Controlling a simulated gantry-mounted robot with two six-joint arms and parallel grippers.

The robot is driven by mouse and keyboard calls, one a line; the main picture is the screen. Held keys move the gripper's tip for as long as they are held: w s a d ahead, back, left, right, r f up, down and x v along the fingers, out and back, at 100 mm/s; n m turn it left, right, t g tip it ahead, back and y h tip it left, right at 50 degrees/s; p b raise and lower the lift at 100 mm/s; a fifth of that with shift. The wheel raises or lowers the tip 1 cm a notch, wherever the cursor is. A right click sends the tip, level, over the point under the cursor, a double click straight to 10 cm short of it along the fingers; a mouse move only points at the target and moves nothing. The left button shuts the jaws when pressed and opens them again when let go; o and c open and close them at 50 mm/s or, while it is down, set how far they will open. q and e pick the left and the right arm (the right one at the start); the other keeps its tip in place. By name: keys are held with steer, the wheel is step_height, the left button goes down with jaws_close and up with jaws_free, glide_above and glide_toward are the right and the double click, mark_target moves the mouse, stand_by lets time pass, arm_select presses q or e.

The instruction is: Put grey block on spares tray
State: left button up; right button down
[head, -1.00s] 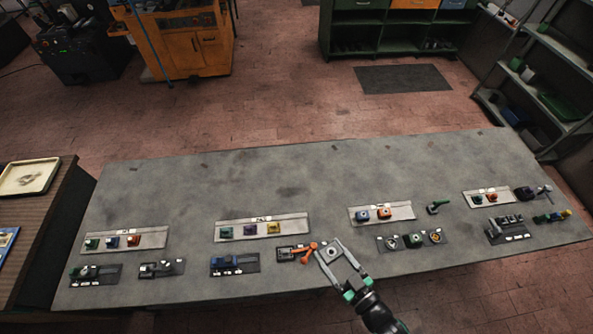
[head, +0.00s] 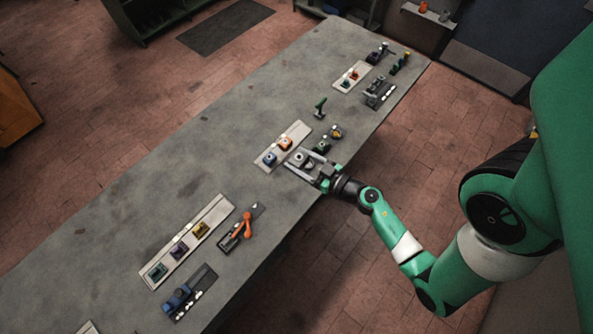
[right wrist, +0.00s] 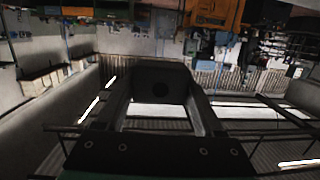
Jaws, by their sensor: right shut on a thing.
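My right gripper (head: 299,160) reaches in from the right and is shut on a grey block (head: 301,158). The gripper is over the near side of the bench, beside a light tray (head: 264,165) holding a blue block (head: 270,158) and an orange block (head: 284,143). I cannot read the tray labels, so I cannot tell which is the spares tray. I cannot tell the exact height of the block. My left gripper is not in view.
A dark plate with a green piece (head: 321,146) and a yellow-topped piece (head: 336,131) is partly behind my gripper. An orange-handled clamp (head: 243,226) and a tray of three blocks (head: 215,211) lie at lower left. The bench's far side (head: 180,165) is clear.

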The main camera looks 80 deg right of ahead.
steer(key=s+d+f+b, duration=0.4)
steer(key=s+f+b, duration=0.25)
steer(key=f, duration=0.45)
steer(key=h+b, duration=0.1)
steer(key=b, duration=1.1)
glide_above(297, 212)
steer(key=s+d, duration=0.2)
steer(key=shift+m, duration=0.3)
step_height(297, 212, down, 15)
steer(key=shift+w+r, duration=0.1)
steer(key=w+a+f+b, duration=0.1)
steer(key=f+b, duration=0.1)
steer(key=b, duration=0.7)
steer(key=shift+w+a, duration=0.3)
steer(key=shift+w, duration=0.1)
steer(key=shift+r, duration=0.2)
step_height(297, 212, down, 3)
steer(key=b, duration=0.6)
steer(key=shift+w+a, duration=0.1)
steer(key=shift+a, duration=0.05)
steer(key=shift+f, duration=0.2)
steer(key=shift+f, duration=0.1)
